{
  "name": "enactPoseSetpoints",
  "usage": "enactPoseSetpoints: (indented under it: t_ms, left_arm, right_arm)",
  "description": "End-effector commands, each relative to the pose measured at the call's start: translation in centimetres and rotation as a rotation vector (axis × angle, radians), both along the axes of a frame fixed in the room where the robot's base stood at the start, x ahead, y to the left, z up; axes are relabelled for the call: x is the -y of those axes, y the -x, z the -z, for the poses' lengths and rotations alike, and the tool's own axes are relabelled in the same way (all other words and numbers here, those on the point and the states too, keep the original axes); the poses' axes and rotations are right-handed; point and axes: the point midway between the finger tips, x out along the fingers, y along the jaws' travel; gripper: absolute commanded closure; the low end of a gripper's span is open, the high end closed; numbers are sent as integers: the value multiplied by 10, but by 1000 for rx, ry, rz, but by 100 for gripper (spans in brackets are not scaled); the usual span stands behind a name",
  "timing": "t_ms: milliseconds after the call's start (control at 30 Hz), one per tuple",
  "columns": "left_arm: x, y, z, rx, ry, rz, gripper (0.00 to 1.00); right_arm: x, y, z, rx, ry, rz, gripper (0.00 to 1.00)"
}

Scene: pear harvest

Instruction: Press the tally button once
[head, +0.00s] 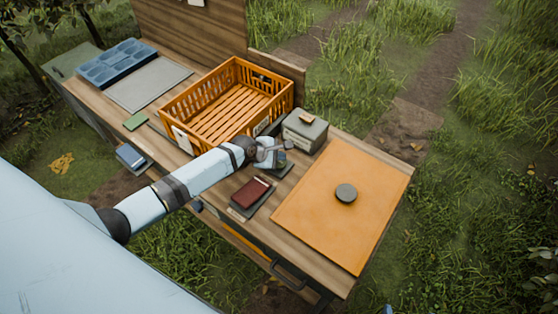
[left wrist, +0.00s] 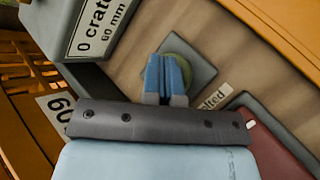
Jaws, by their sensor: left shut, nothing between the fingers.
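My left gripper (head: 281,158) is shut and empty over the workbench, in front of the grey box. In the left wrist view its blue fingers (left wrist: 166,76) are together and overlap a round green button-like disc (left wrist: 184,66) on a dark square plate (left wrist: 199,73). The fingers hide part of the disc; whether they touch it I cannot tell. In the head view the gripper mostly hides the disc, and the plate's edge (head: 285,171) shows beside it. A label near the plate is only partly readable. My right gripper is in neither view.
A grey box (head: 305,131) stands close behind the gripper. An orange slatted crate (head: 172,103) is at the back left. A dark red book-like item (head: 250,193) lies in front. An orange board (head: 315,225) with a dark round knob (head: 346,193) is at right.

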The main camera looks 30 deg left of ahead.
Motion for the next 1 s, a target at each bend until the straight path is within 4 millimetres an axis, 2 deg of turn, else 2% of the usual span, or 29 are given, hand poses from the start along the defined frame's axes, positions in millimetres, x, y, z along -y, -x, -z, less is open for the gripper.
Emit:
enactPoseSetpoints:
  t_ms: [1000]
  left_arm:
    - [0,0,9,0,1,-1,100]
  right_arm:
    - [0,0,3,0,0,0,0]
